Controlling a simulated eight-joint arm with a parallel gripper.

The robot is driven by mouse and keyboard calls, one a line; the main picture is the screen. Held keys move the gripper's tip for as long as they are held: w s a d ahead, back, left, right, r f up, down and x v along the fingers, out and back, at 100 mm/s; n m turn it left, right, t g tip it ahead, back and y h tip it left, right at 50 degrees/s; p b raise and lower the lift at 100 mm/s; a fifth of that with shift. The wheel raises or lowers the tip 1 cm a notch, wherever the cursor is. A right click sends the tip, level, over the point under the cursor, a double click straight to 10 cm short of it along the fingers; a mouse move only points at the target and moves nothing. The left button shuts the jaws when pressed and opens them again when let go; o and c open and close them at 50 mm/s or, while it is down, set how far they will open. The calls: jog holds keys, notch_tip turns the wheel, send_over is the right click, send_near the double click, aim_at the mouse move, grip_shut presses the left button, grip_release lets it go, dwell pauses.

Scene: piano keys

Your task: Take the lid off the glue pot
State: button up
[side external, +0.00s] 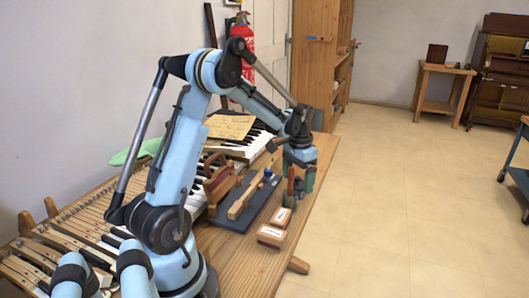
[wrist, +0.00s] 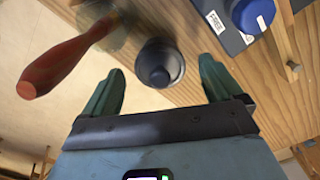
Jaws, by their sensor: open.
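In the wrist view, a round dark grey pot (wrist: 171,50) with a dark knobbed lid (wrist: 159,75) shows between my fingertips. It appears to be the glue pot. My gripper (wrist: 161,67) is open, with one green finger on each side of the lid and visible gaps to both. How far the fingertips are above the lid is hard to tell. In the side view my gripper (side external: 299,186) points down over the table's right edge area, and the pot is mostly hidden by the fingers there.
A red-handled tool (wrist: 70,55) stands close left of the pot. A blue-capped jar (wrist: 253,14) is on a dark board (wrist: 222,30); it also shows in the side view (side external: 268,173). Piano keys (side external: 85,240) lie left.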

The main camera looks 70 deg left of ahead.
aim_at(298, 177)
jog(key=c, duration=1.1)
notch_tip(298, 177, up, 5)
jog(key=shift+d+f, duration=0.15)
jog(key=shift+f, duration=0.05)
jog(key=d+r, duration=0.6)
jog(key=d, duration=0.4)
jog(key=w+a+f, duration=0.1)
jog(key=a+f, duration=0.2)
jog(key=a, duration=0.1)
jog(key=w+a+f, duration=0.2)
jog(key=a+f, duration=0.1)
jog(key=a, duration=0.2)
jog(key=w+a+f, duration=0.1)
jog(key=a+f, duration=0.2)
jog(key=a, duration=0.2)
jog(key=shift+w+a+f, duration=0.25)
jog(key=shift+f, duration=0.1)
jog(key=shift+a+f, duration=0.1)
jog(key=shift+a, duration=0.05)
jog(key=shift+f, duration=2)
